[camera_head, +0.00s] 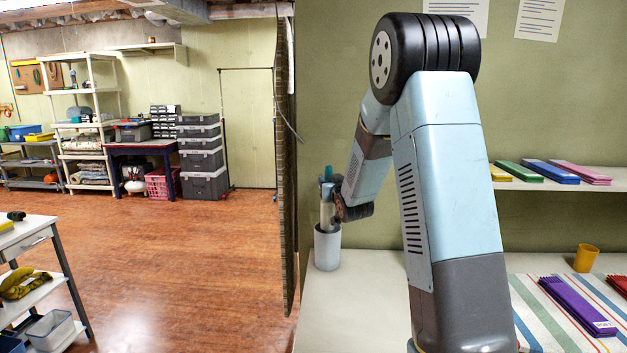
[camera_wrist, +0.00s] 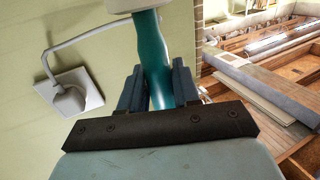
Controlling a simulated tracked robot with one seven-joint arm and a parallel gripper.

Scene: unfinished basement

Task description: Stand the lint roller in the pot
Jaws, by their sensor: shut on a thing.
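The lint roller (camera_head: 327,212) has a teal handle and a pale roller end. It is upright, handle up, at the left end of the counter in the head view. My gripper (camera_wrist: 157,85) is shut on its teal handle (camera_wrist: 151,50) in the wrist view, with one finger on each side. The white pot (camera_head: 327,250) stands on the counter directly below the roller. The roller's lower end meets the pot's rim in the picture; I cannot tell whether it is inside. The pot does not show clearly in the wrist view.
A striped cloth (camera_head: 535,310) with a purple pack (camera_head: 577,304) and an orange cup (camera_head: 586,258) lie to the right. A shelf (camera_head: 610,180) holds several coloured packs. A partition edge (camera_head: 287,150) stands just left of the counter. Counter near the pot is clear.

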